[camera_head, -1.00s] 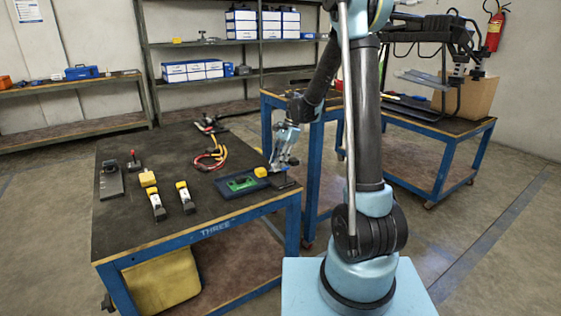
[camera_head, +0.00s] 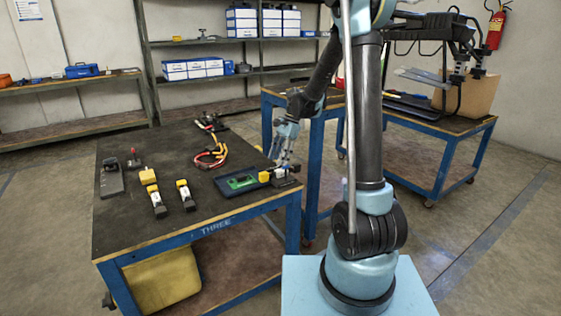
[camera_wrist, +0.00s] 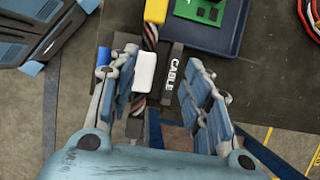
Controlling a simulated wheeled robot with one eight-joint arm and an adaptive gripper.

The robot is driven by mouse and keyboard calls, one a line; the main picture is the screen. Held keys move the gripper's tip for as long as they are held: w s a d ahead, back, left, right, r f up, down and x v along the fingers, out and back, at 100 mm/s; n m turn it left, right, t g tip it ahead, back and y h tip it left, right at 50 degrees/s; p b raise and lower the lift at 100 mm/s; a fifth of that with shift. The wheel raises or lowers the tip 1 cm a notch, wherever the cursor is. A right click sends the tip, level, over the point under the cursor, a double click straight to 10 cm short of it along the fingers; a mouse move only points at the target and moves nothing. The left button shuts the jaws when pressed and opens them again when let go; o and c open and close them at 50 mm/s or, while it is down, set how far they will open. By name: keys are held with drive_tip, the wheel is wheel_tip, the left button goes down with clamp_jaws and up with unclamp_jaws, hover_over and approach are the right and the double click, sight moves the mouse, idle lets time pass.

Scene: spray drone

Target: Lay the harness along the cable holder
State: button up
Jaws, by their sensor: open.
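The harness (camera_wrist: 149,36) shows in the wrist view as a twisted dark-and-orange cable with a yellow connector (camera_wrist: 155,11) at its top and a white piece (camera_wrist: 144,71) farther down. The black cable holder (camera_wrist: 173,82), marked CABLE, lies just right of it, nearly parallel. I cannot tell whether the cable is seated in it. My gripper (camera_wrist: 160,68) is open, with one finger on each side of the harness and holder. In the head view my gripper (camera_head: 283,163) is low over the table's right corner, above the holder (camera_head: 288,183); the yellow connector (camera_head: 264,177) is beside it.
A blue tray (camera_head: 222,189) with a green board (camera_head: 242,182) lies left of the holder. Two yellow-topped tools (camera_head: 157,202), a yellow block (camera_head: 148,175) and red-yellow wires (camera_head: 212,157) lie elsewhere on the table (camera_head: 125,225). The table's right edge is close to the holder.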

drive_tip(key=v, duration=1.1)
drive_tip(key=s+d+r+n+t, duration=0.1)
drive_tip(key=s+d+r+n, duration=0.2)
drive_tip(key=s+d, duration=0.5)
drive_tip(key=s+d+f+n+t+h, duration=0.1)
drive_tip(key=s+d+f+n, duration=0.1)
drive_tip(key=s, duration=0.6)
drive_tip(key=s+d+f+n+t+h, duration=0.1)
drive_tip(key=s+d+f+n, duration=0.2)
drive_tip(key=s, duration=0.6)
drive_tip(key=s+d+f+n+t+h, duration=0.1)
drive_tip(key=s+d+f+n, duration=0.2)
drive_tip(key=s+d+f, duration=0.2)
drive_tip(key=s+f, duration=0.2)
drive_tip(key=s, duration=0.2)
drive_tip(key=shift+d+t+h, duration=0.25)
drive_tip(key=shift+t+h, duration=0.15)
drive_tip(key=shift+s, duration=0.1)
drive_tip(key=shift+w+f, duration=0.2)
drive_tip(key=shift+w, duration=0.25)
